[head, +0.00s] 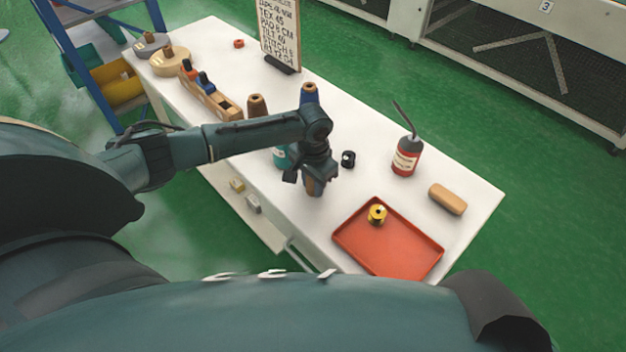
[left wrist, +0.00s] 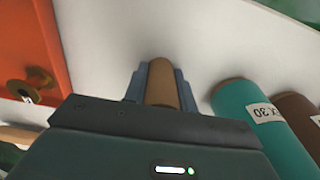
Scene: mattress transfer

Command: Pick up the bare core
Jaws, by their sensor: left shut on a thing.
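My left gripper (head: 312,176) is over the white table's near side and is shut on a brown, bare core (head: 313,186). In the left wrist view the core (left wrist: 161,84) sits between the two fingers of the left gripper (left wrist: 160,88), with its tan-brown side showing. The fingers and wrist hide part of it. I cannot tell whether its lower end touches the table. My right gripper does not show in either view.
A red tray (head: 372,262) with a yellow spool (head: 377,214) lies to the right. A teal spool (left wrist: 250,115) and a brown spool (left wrist: 296,112) stand close by the gripper. A black ring (head: 348,159), a red oil can (head: 406,155) and a tan block (head: 447,199) are further right.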

